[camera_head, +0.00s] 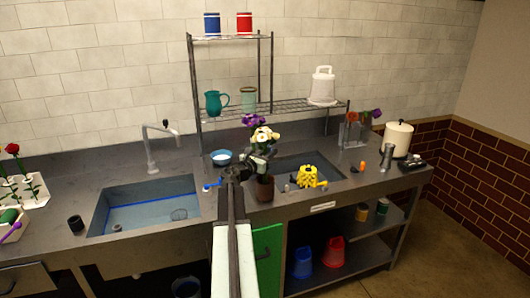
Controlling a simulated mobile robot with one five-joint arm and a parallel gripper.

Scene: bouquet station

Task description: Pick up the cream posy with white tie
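A cream-coloured bunch of flowers (264,134), which looks like the cream posy, shows just above my gripper. Its stems and any white tie are hidden or too small to see. My gripper (257,162) reaches over the front of the counter, in front of or against the lower part of these flowers. The dark fingers blend with the leaves, so I cannot tell whether they are open or shut on the stems. Purple flowers (253,120) show just above the cream ones. A brown pot (264,189) stands right below, at the counter's front edge.
A blue-white bowl (221,157), a yellow object (307,177) and a wire rack (270,106) are close by. Cut flowers stand in a clear holder (352,133) at right.

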